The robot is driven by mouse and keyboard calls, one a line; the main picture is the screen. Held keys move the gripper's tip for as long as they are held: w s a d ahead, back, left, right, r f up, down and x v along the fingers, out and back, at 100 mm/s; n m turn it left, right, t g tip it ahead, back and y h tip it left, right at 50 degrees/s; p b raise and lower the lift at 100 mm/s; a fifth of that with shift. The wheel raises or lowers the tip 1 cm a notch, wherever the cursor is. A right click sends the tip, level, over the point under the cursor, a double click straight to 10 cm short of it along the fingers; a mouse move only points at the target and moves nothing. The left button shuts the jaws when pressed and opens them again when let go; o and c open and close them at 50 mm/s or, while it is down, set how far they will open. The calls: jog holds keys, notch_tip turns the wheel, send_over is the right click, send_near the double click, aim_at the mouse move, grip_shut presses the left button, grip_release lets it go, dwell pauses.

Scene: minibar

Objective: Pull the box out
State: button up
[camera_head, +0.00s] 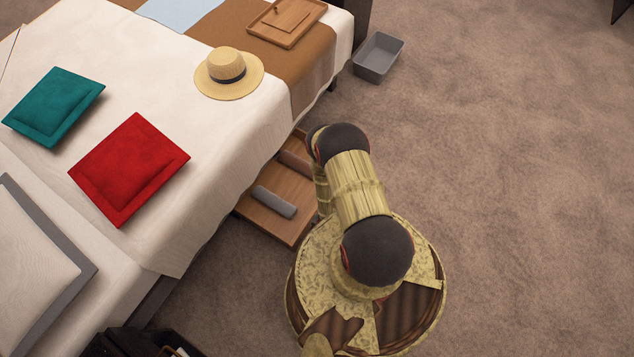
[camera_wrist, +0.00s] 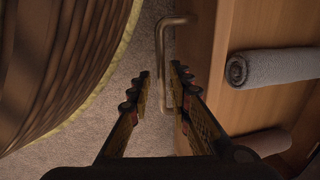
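The box is a wooden drawer (camera_head: 262,219) that sticks out from under the bed in the head view. It holds a grey roll (camera_head: 273,202). In the wrist view, the box's wooden front (camera_wrist: 197,50) stands right of centre, with a metal bar handle (camera_wrist: 160,48) on it. Whether a finger touches the bar is unclear. The arm hides my gripper in the head view.
The bed (camera_head: 215,150) overhangs the box and carries a straw hat (camera_head: 229,74), a red cushion (camera_head: 129,169), a teal cushion (camera_head: 54,106) and a wooden tray (camera_head: 286,20). A grey bin (camera_head: 379,57) stands beyond. Carpet (camera_head: 510,200) at the right is clear.

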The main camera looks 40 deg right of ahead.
jog(key=shift+o, duration=0.6)
jog(key=shift+r, duration=0.1)
notch_tip(320, 180, up, 12)
jog(key=s, duration=0.2)
jog(key=shift+d+f, duration=0.2)
jog(key=shift+d, duration=0.2)
